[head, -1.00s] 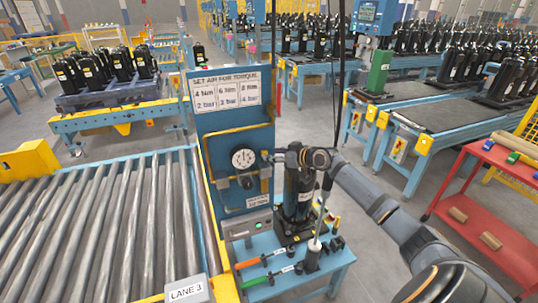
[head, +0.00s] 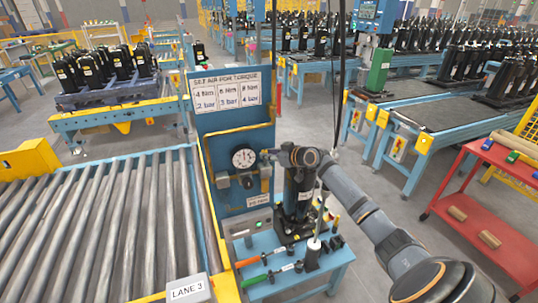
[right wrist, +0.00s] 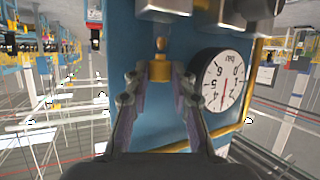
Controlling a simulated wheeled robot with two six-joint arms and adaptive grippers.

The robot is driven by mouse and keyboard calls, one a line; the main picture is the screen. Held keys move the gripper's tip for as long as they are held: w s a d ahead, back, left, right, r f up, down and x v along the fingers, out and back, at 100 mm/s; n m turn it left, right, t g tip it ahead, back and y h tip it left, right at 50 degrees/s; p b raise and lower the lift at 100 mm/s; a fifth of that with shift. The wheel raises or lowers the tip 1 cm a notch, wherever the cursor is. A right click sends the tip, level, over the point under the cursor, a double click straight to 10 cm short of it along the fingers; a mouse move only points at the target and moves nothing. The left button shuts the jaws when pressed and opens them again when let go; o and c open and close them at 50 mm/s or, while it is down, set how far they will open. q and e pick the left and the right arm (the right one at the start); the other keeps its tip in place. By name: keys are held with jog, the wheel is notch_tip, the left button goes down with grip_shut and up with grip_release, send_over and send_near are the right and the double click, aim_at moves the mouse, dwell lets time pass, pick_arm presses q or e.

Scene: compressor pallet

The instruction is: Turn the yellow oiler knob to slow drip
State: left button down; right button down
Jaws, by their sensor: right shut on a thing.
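The yellow oiler knob (right wrist: 160,70) sits on the blue panel in the right wrist view, between my right fingertips. My right gripper (right wrist: 160,80) is shut on it, one finger on each side. In the head view my right gripper (head: 270,154) reaches the panel from the right, just beside the round white gauge (head: 244,158), and the knob cannot be made out there. The gauge also shows in the right wrist view (right wrist: 226,80), to the right of the knob. My left gripper is not in view.
A sign (head: 226,90) tops the panel. A black compressor (head: 299,190) stands below my right forearm on a blue bench (head: 285,262) with tools. A roller conveyor (head: 95,235) lies left, a red cart (head: 475,220) right. Grey floor is open behind the panel.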

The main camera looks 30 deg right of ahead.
jog(key=shift+w+a+m+g+h+p, duration=0.15)
jog(key=shift+a+m+h+p, duration=0.1)
jog(key=shift+m+h+p, duration=0.85)
jog(key=shift+s+a+m+g+h+p, duration=0.1)
jog(key=shift+a+m+g+h+p, duration=0.15)
jog(key=shift+m+h+p, duration=0.9)
jog(key=shift+w+a+m+g+h+p, duration=0.1)
jog(key=shift+a+m+h+p, duration=0.3)
jog(key=shift+m+h, duration=1.2)
jog(key=shift+d+h, duration=0.1)
jog(key=shift+h, duration=0.35)
jog(key=c, duration=1.1)
grip_release()
jog(key=shift+d, duration=0.1)
jog(key=shift+c, duration=0.2)
jog(key=shift+d, duration=0.1)
